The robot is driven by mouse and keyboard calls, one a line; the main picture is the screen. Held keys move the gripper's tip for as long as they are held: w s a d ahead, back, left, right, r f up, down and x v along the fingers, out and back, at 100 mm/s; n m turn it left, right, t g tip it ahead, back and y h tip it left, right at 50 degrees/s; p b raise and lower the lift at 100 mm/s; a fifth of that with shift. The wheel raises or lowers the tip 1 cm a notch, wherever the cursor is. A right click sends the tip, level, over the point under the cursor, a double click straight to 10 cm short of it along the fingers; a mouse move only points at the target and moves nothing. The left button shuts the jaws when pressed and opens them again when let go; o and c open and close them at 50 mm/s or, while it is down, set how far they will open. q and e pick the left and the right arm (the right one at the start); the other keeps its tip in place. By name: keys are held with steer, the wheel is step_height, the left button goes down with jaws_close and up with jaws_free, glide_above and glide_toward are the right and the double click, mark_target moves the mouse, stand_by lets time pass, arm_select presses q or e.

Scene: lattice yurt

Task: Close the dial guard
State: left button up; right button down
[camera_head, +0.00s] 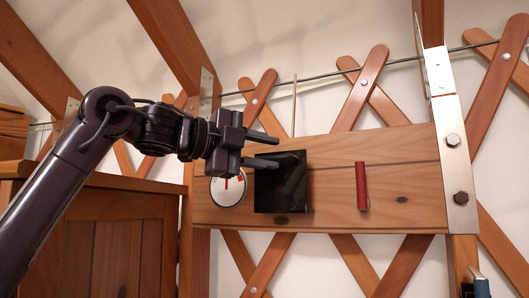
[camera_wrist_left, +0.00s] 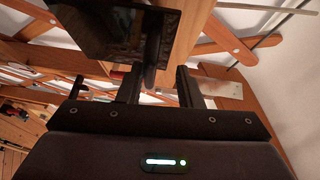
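The dial guard (camera_head: 281,185) is a dark, glossy square panel on the wooden board, just right of the dial. The dial (camera_head: 228,190) is a white disc with a red pointer; its face is uncovered, with its upper part partly hidden by my gripper. My left gripper (camera_head: 270,150) is in front of the guard's upper left part, its two fingers apart. In the left wrist view the guard (camera_wrist_left: 108,28) is at the top, and a dark bar at its right edge reaches down toward the gap between the open fingers (camera_wrist_left: 160,85). I cannot tell whether they touch. My right gripper is not in view.
The wooden board (camera_head: 410,175) carries a red upright handle (camera_head: 362,186) right of the guard. A metal bracket (camera_head: 455,150) with bolts is at its right end. A wooden cabinet (camera_head: 110,235) stands at lower left, below my left arm. Crossed lattice slats are behind.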

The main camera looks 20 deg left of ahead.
arm_select(q)
steer(key=shift+f, duration=0.1)
steer(key=b+v, duration=0.2)
steer(key=v, duration=0.5)
steer(key=shift+s+a, duration=0.25)
steer(key=shift+s, duration=0.1)
steer(key=shift+w, duration=0.1)
